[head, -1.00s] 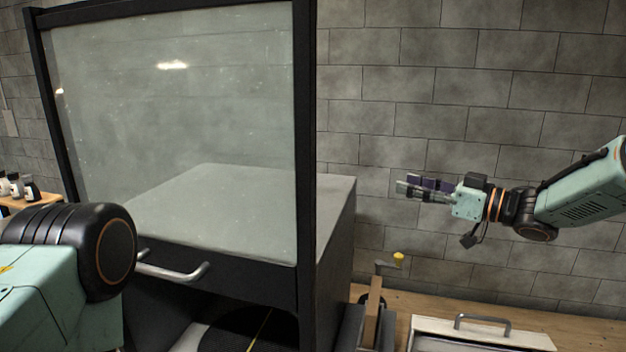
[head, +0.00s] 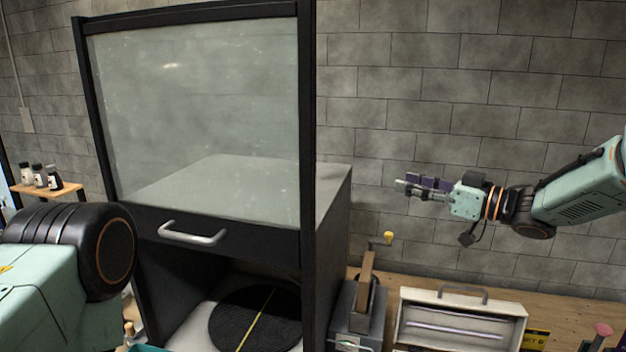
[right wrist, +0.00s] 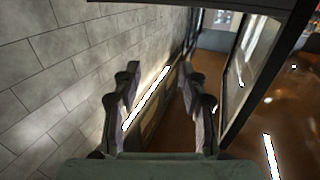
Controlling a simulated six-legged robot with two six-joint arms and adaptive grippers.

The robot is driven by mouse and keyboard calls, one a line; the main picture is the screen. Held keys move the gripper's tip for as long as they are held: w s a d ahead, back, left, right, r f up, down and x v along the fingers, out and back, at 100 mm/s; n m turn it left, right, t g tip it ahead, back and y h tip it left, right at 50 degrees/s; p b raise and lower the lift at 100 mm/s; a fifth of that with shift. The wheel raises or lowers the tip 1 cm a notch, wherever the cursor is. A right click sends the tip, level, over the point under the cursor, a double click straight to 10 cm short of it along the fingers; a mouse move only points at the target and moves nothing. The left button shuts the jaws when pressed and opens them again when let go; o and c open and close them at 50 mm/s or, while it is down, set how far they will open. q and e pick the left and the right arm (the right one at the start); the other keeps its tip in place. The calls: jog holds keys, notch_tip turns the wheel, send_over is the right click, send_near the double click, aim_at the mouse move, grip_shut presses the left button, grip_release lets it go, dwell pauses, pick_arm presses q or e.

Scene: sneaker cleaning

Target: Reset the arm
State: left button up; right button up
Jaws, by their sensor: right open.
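My right gripper (head: 402,186) is held up in the air in front of the grey block wall, to the right of the black-framed cabinet. Its fingers point left. In the right wrist view my right gripper (right wrist: 160,95) has its two fingers apart with nothing between them. My left arm enters at the left edge of the head view, and only its teal link and black joint show. My left gripper is out of view.
The cabinet (head: 310,120) has a clear front panel with a metal handle (head: 192,234); a round black disc (head: 255,318) lies inside below. A white case (head: 404,318) stands on the wooden bench at right. Several small bottles (head: 40,177) stand on a shelf at far left.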

jog(key=s+a+f+m+t+h, duration=0.1)
jog(key=s+f+m+h, duration=0.15)
jog(key=f, duration=0.55)
jog(key=s+a+f+m+h, duration=0.1)
jog(key=a+f+m+h, duration=0.15)
jog(key=f, duration=0.65)
jog(key=s+d+f+m+g+h, duration=0.1)
jog(key=s+f+m+g+h, duration=0.25)
jog(key=s+f, duration=1.1)
jog(key=s+d+f+m+g+h, duration=0.1)
jog(key=s+f+g+h, duration=0.1)
jog(key=s+f, duration=0.5)
jog(key=s+d+f+m+g+h, duration=0.1)
jog(key=s+f+g+h, duration=0.15)
jog(key=s, duration=0.85)
jog(key=s+d+g+h, duration=0.1)
jog(key=s+d+g, duration=0.25)
jog(key=s, duration=1.25)
pick_arm(q)
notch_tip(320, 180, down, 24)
jog(key=b, duration=2.4)
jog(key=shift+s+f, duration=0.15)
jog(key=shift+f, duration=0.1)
pick_arm(e)
notch_tip(320, 180, down, 25)
jog(key=w, duration=0.1)
jog(key=shift+w+a+f, duration=0.15)
jog(key=shift+a+f, duration=0.05)
jog(key=shift+a, duration=0.1)
jog(key=shift+g, duration=0.25)
